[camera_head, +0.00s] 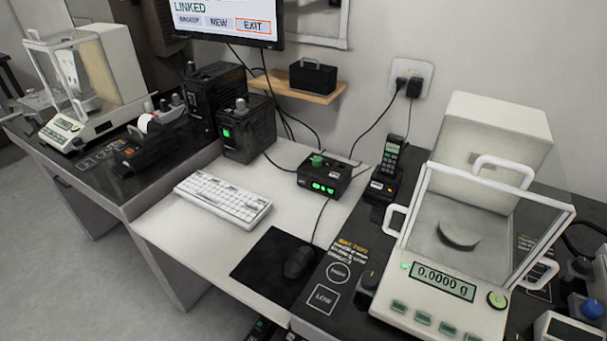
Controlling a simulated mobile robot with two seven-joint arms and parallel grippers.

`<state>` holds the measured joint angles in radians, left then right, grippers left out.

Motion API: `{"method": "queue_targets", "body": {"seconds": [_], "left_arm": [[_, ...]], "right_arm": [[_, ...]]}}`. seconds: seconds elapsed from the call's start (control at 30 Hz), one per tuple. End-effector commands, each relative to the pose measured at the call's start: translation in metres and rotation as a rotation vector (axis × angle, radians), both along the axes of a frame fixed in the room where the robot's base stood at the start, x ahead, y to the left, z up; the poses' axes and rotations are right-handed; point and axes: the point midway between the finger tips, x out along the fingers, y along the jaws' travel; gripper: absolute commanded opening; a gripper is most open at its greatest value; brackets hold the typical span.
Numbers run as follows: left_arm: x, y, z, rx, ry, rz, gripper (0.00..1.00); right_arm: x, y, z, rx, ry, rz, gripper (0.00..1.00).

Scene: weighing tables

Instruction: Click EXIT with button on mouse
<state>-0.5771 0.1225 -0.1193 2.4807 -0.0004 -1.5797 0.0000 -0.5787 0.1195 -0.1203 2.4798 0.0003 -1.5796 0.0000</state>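The monitor (231,21) hangs at the top, cut off by the picture's edge. Its screen reads LINKED above a row of buttons. The EXIT button (254,26) at the right of the row has an orange outline; NEW (219,22) is beside it. No cursor can be made out. The black mouse (299,263) lies on the right part of a black mouse pad (259,271), its cable running up towards a black box. I cannot clearly see either gripper. A small dark shape cut off at the bottom edge, below the pad, cannot be identified.
A white keyboard (222,199) lies behind and left of the pad. The balance (441,285) reading 0.0000 g stands to the right. A black box with green lights (325,176) and a handset (388,161) stand behind. Another balance (88,90) is at far left.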

Motion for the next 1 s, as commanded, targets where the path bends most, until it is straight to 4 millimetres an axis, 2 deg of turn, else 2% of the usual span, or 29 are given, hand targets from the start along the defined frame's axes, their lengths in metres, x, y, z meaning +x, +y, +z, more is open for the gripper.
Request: {"method": "queue_targets", "body": {"seconds": [0.03,0.17,1.0], "left_arm": [[0.0,0.0004,0.0,0.001,0.0,-0.001,0.0],[-0.0002,0.0007,-0.0001,0.003,0.001,-0.002,0.0],[-0.0013,-0.0023,-0.0006,-0.008,0.004,0.005,0.0]], "right_arm": [[0.0,0.0003,0.0,0.001,0.0,-0.001,0.13],[0.0,0.0006,0.0,0.002,0.0,-0.001,0.0],[-0.0004,0.0002,-0.0001,0.001,0.001,-0.002,0.0]]}}
